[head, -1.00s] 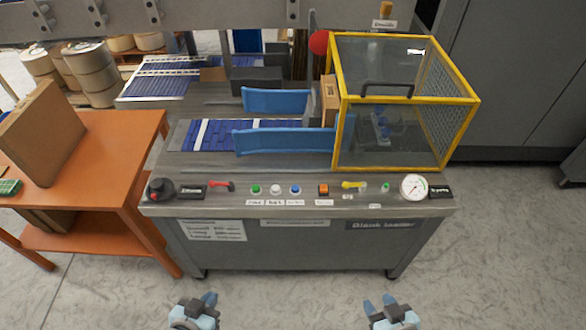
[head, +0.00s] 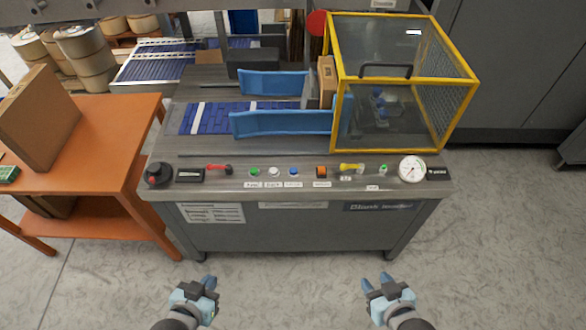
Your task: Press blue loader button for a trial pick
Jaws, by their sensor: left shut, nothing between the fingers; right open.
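The blue button (head: 294,171) sits on the front control strip of the grey loader machine (head: 300,230), with a small label below it. It is right of a white button (head: 274,171) and a green button (head: 254,172). My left gripper (head: 207,284) is shut and empty, low in the view in front of the machine and left of the blue button. My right gripper (head: 375,282) is open and empty, low in the view and right of the button. Both are apart from the panel.
An orange button (head: 321,171), a yellow handle (head: 351,167), a red handle (head: 218,168), a black knob (head: 158,174) and a gauge (head: 411,169) share the strip. A yellow-framed guard (head: 440,78) stands behind at right. An orange table (head: 110,125) is at left.

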